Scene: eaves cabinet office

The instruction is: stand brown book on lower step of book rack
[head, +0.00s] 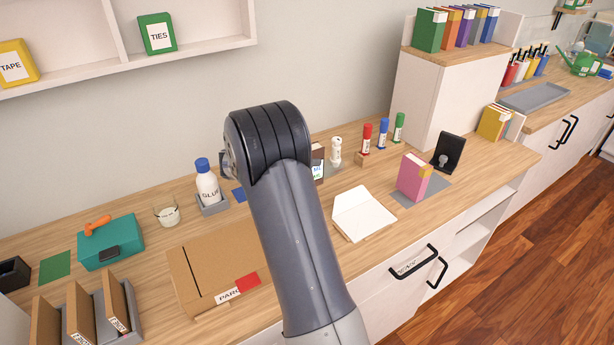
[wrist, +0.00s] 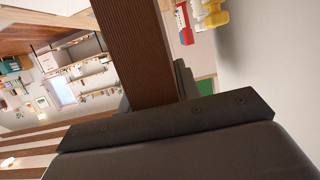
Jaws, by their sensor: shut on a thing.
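In the wrist view a brown, finely ribbed block, which looks like the brown book (wrist: 140,50), runs from the top edge down to my gripper (wrist: 183,98). My gripper is shut on it. In the head view my own arm covers the gripper and most or all of this book. No rack is plainly marked as the book rack. Several coloured books (head: 458,30) stand in a row on a high wood-topped white unit (head: 430,95). Yellow books (head: 493,122) stand lower, against its right side.
A pink book (head: 413,178) stands upright on a grey mat (head: 435,186), near a black stand (head: 449,150). An open white book (head: 362,213), glue bottle (head: 207,185), glass (head: 166,211), teal box (head: 110,242) and cardboard parcel (head: 215,265) crowd the counter. Glue sticks (head: 383,135) stand at the back.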

